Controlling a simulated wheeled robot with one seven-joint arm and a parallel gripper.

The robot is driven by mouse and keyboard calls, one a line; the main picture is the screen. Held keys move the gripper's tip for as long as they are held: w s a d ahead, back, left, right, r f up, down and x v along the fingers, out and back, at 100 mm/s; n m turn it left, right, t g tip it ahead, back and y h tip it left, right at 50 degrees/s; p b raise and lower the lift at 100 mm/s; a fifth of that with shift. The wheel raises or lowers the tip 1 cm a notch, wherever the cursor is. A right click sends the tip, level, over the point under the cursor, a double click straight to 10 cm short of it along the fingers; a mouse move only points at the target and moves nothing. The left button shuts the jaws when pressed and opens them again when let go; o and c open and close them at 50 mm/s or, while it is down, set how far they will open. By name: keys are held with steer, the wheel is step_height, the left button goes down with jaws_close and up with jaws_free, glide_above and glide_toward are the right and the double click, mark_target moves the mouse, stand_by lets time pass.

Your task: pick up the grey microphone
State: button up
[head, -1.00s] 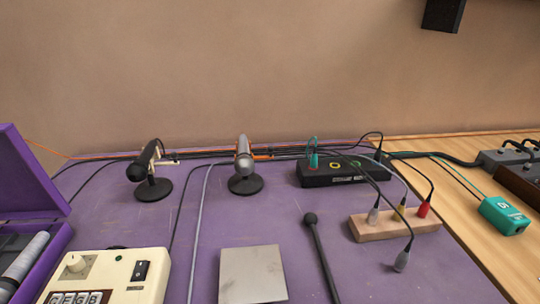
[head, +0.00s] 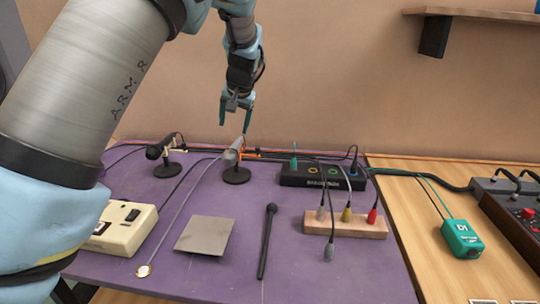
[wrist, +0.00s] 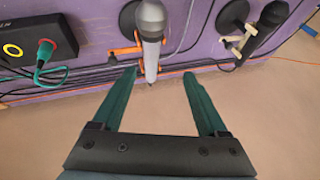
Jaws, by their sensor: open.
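The grey microphone (head: 231,156) stands tilted on a round black base (head: 237,176) near the back edge of the purple table. My gripper (head: 235,120) is open and empty, just above and behind it in the head view. In the wrist view the grey microphone (wrist: 151,40) points down the picture toward the space between my fingertips (wrist: 160,73), nearer the left finger. Its lower end reaches about the level of the tips. I cannot tell whether finger and microphone touch.
A black microphone (head: 158,150) on its own stand is left of the grey one. A black box (head: 310,178) with cables is to the right. Cables run along the table's back edge by the wall. A metal plate (head: 203,236) and a black mallet-like thing (head: 266,240) lie in front.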

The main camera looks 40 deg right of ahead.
mark_target(236, 144)
steer(key=shift+s+d+p+x, duration=0.2)
steer(key=shift+p+x, duration=0.45)
steer(key=shift+x, duration=1.05)
steer(key=shift+s+d+p+x, duration=0.1)
steer(key=shift+d+p+x, duration=0.35)
steer(key=shift+x, duration=1.25)
steer(key=shift+s+d+p+x, duration=0.15)
steer(key=shift+p+x, duration=0.65)
steer(key=shift+x, duration=0.9)
steer(key=shift+a+f, duration=0.1)
steer(key=shift+f, duration=0.05)
jaws_close()
